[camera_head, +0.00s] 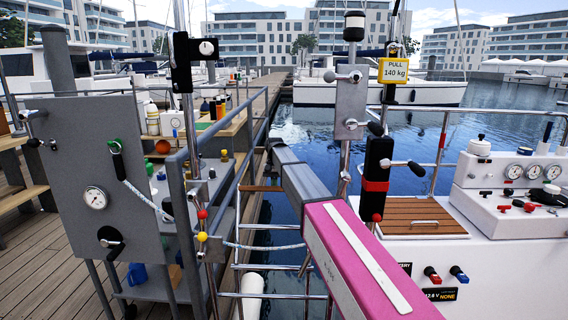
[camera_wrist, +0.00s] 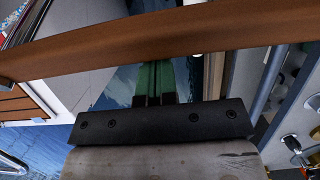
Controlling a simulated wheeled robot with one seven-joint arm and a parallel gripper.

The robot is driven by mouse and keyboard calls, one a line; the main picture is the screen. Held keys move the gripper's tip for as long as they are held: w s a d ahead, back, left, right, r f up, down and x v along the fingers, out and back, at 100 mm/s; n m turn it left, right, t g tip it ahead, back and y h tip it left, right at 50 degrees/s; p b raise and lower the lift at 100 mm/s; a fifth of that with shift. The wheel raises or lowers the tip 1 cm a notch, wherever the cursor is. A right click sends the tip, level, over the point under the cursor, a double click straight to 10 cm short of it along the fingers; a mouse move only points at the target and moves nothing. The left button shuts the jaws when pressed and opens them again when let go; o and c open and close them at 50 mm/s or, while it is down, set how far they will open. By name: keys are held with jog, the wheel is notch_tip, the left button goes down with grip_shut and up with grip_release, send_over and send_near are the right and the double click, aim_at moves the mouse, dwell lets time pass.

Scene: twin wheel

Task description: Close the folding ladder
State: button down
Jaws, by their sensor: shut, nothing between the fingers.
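The ladder (camera_head: 265,267) shows in the head view as several thin metal rungs between the dock-side rail and the boat, partly hidden by my pink and grey arm. A brown bar (camera_head: 262,189), perhaps a wooden tread of it, lies above these rungs. In the wrist view a brown bar (camera_wrist: 120,48) crosses the whole upper picture. My gripper (camera_wrist: 154,76) has its green fingers together and empty. The bar passes in front of the fingers and hides their far ends. I cannot tell whether they touch it. The fingers are not clear in the head view.
A grey panel (camera_head: 75,170) with a gauge and levers stands left on the wooden dock. A white boat console (camera_head: 515,175) with gauges and switches is on the right. Water lies beyond.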

jog(key=w+v, duration=0.1)
jog(key=v, duration=0.5)
dwell(0.6)
